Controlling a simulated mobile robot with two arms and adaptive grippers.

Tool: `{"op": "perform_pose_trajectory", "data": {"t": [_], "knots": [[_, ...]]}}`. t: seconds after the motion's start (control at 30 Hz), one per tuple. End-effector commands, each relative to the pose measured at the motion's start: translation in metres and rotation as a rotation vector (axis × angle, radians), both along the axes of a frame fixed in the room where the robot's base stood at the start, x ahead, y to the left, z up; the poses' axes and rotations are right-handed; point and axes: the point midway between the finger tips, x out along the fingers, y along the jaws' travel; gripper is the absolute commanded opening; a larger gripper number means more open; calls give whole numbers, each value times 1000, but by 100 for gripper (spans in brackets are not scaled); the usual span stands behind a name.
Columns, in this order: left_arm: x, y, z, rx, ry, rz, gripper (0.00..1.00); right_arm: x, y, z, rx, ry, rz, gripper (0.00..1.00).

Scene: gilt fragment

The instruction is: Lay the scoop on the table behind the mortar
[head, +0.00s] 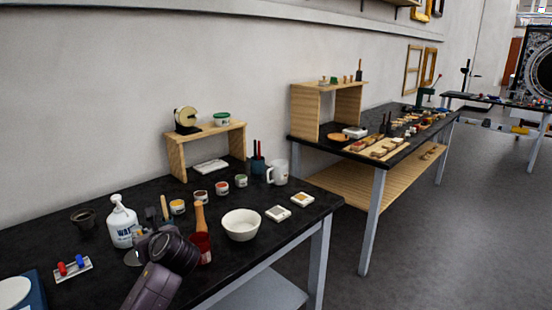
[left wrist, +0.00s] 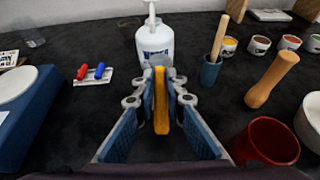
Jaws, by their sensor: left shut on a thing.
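My left gripper (head: 150,248) is shut on the scoop's yellow-orange handle (left wrist: 161,100), between its two blue-padded fingers in the left wrist view. The scoop's grey metal end (head: 132,258) shows beside the gripper in the head view, above the black table. A white round bowl (head: 241,224), which looks like the mortar, stands right of the gripper. In the left wrist view only its edge (left wrist: 311,122) shows at the right. A wooden pestle-like piece (head: 200,216) stands between the gripper and the bowl. My right gripper is not in view.
A red cup (head: 203,250) stands close right of the gripper. A white pump bottle (head: 122,224) and a teal cup with a wooden handle (left wrist: 210,72) stand behind it. Small paint pots (head: 200,197) and a white mug (head: 278,173) lie behind the bowl.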

Motion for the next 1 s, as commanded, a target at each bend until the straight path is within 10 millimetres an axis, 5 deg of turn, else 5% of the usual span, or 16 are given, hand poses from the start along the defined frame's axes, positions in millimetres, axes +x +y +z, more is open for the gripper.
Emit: {"op": "perform_pose_trajectory", "data": {"t": [0.27, 0.5, 0.7, 1.0], "knots": [[-75, -106, -8, -6, 1, -143, 0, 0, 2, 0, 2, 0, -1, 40], [-175, -182, -11, -7, 4, -266, 0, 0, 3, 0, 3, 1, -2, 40], [-243, -208, -8, -5, 2, -322, 0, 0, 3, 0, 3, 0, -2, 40], [-267, -213, -6, -4, 2, -335, 0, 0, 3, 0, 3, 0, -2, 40]]}}
